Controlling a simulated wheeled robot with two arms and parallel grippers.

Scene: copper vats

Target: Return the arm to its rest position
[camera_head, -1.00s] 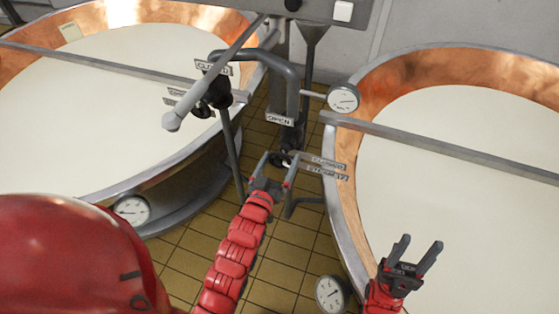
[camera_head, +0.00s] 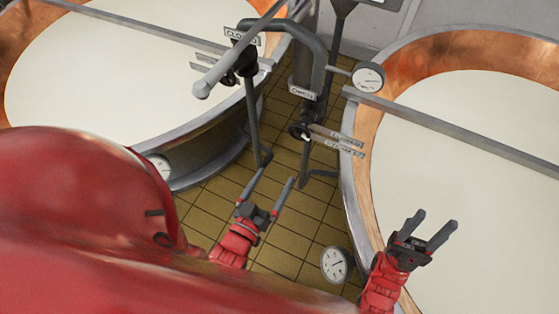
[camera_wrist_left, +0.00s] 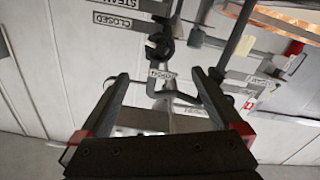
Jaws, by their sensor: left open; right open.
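My left gripper (camera_head: 268,190) is open and empty over the tiled floor between the two vats, below the pipe stand in the head view. In the left wrist view its two fingers (camera_wrist_left: 164,88) are apart, with the pipes and label plates beyond them and nothing between them. My left arm shows only as a short red piece behind the gripper; a large red part of my own body covers the lower left. My right gripper (camera_head: 434,226) is open and empty at the rim of the right vat.
The left vat (camera_head: 205,120) and right vat (camera_head: 352,195) have copper walls and pale contents. Between them stand grey pipes (camera_head: 308,72) with a valve (camera_head: 300,131) and plates reading OPEN and CLOSED. Gauges (camera_head: 368,78) stick out from the vats. Tiled floor (camera_head: 290,235) is bare below.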

